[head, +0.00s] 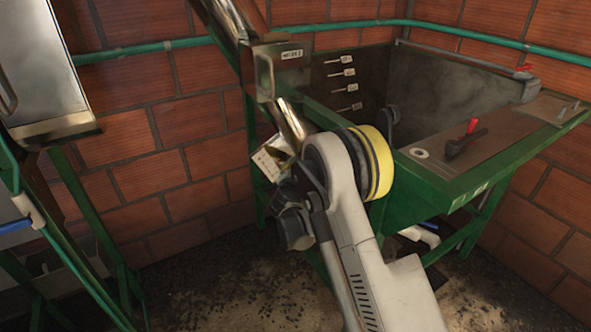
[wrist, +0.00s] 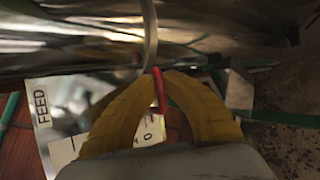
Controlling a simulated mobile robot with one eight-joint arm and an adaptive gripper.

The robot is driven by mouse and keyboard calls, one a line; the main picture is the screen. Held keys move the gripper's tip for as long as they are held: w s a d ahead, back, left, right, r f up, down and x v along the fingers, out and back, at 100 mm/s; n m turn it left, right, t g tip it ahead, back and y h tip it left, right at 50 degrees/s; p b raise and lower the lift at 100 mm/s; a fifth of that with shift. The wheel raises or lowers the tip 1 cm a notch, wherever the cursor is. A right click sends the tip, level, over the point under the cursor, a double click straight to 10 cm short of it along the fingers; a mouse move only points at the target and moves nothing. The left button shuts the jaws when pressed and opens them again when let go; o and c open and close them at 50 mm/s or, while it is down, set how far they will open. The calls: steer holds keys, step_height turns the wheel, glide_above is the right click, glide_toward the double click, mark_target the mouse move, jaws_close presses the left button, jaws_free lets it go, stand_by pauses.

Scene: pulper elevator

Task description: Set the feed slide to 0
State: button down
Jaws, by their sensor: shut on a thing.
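In the wrist view my gripper (wrist: 158,78) has its yellow fingers closed together on a small red handle (wrist: 158,92), which I take to be the feed slide's. The handle sits by a thin curved metal band that runs up across the shiny metal pipe (wrist: 60,45). A pale plate marked FEED (wrist: 45,108) with a scale lies behind the fingers; a 0 shows near its right end, close to the handle. The fingers hide part of the scale. In the head view the plate (head: 268,163) shows beside my arm; my fingertips and the handle are hidden there.
The green-framed tank (head: 455,180) stands to the right, with a red-handled lever (head: 470,128) on its top. A metal chute (head: 225,20) comes down from above. Another green frame (head: 85,215) stands at left. The brick wall is close behind.

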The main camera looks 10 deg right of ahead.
steer(key=shift+d+f, duration=0.1)
steer(key=shift+f, duration=0.05)
steer(key=c, duration=1.5)
jaws_free()
steer(key=shift+d+f, duration=0.1)
steer(key=v, duration=1.2)
